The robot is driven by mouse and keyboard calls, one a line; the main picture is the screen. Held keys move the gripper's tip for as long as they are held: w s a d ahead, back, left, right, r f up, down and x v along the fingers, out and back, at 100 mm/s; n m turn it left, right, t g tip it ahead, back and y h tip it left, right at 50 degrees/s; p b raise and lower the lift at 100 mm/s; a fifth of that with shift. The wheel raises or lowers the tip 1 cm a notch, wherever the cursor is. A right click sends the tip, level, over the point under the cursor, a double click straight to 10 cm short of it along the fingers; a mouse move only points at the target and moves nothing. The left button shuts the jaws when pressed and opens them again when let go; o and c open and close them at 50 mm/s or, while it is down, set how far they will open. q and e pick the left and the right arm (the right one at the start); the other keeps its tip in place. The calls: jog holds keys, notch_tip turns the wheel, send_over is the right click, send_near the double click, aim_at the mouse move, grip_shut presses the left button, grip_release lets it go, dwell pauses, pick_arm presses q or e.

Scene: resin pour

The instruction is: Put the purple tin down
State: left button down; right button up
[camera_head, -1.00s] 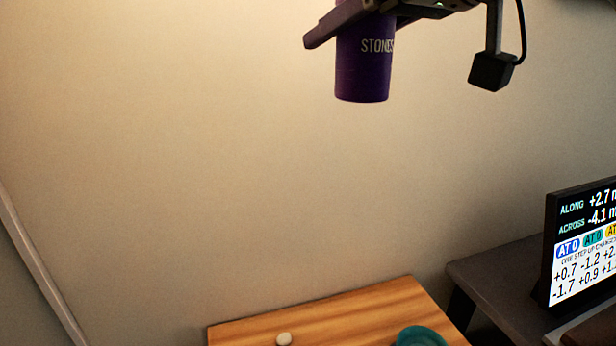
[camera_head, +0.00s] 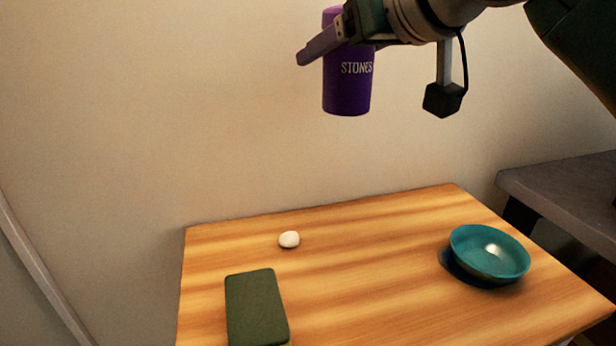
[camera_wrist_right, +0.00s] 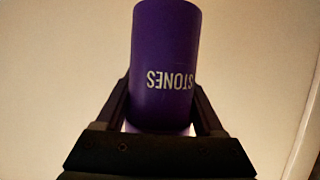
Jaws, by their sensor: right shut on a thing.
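The purple tin (camera_head: 347,92), marked STONES, is held upright in the air above the wooden table, in front of the wall. My right gripper (camera_head: 330,42) is shut on it around its upper part and comes in from the right. In the right wrist view the tin (camera_wrist_right: 164,50) stands between the two dark fingers of the gripper (camera_wrist_right: 163,110), with its lettering upside down. My left gripper is not in view.
The wooden table (camera_head: 365,285) bears a white stone (camera_head: 289,239), a dark green block (camera_head: 256,308) at the front left and a teal bowl (camera_head: 490,252) at the right. The table's middle is clear. A grey surface (camera_head: 565,190) stands at the right.

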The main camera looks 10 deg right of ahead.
jog(key=shift+f+b, duration=2.85)
jog(key=shift+f, duration=6.8)
jog(key=shift+f, duration=0.15)
jog(key=o, duration=1.4)
